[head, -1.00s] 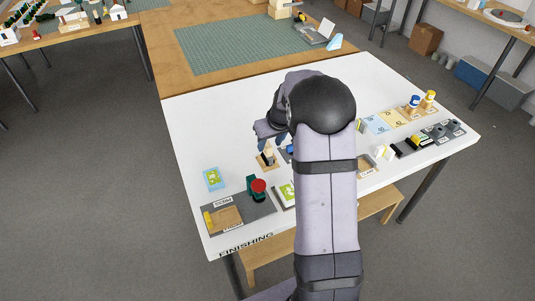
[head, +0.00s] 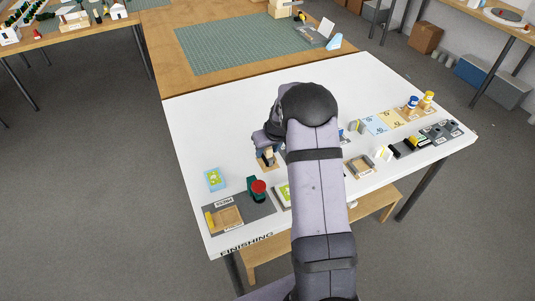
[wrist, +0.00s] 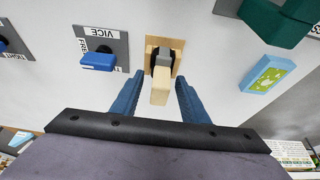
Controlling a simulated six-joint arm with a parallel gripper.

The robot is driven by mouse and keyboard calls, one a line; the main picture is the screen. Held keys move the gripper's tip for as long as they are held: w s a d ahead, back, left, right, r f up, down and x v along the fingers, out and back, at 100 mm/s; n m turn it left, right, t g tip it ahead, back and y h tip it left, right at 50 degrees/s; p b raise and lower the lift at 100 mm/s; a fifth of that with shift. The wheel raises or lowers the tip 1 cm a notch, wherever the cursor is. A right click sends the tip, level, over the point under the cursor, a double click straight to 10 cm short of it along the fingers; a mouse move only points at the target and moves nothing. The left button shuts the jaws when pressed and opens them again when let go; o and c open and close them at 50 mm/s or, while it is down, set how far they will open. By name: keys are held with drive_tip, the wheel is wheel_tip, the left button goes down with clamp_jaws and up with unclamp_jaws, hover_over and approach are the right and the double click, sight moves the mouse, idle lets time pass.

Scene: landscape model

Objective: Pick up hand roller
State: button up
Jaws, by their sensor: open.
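The hand roller (wrist: 161,86) has a pale wooden handle and a dark grey roller part. It rests in a small wooden holder (wrist: 153,42) on the white table. In the head view the roller (head: 268,153) stands just below my gripper (head: 270,141), partly covered by it. In the wrist view my gripper (wrist: 160,80) is open, with its blue fingers on either side of the handle. I cannot tell whether either finger touches it.
A plate marked VICE with a blue block (wrist: 98,61) lies left of the roller in the wrist view. A blue-green card (wrist: 267,74) and a dark green object (wrist: 279,20) lie to the right. In the head view a wooden tray (head: 360,167) is right of my arm.

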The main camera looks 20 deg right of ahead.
clamp_jaws()
wheel_tip(320, 180, up, 10)
drive_tip(key=shift+r+b, duration=0.1)
drive_tip(key=shift+b, duration=0.95)
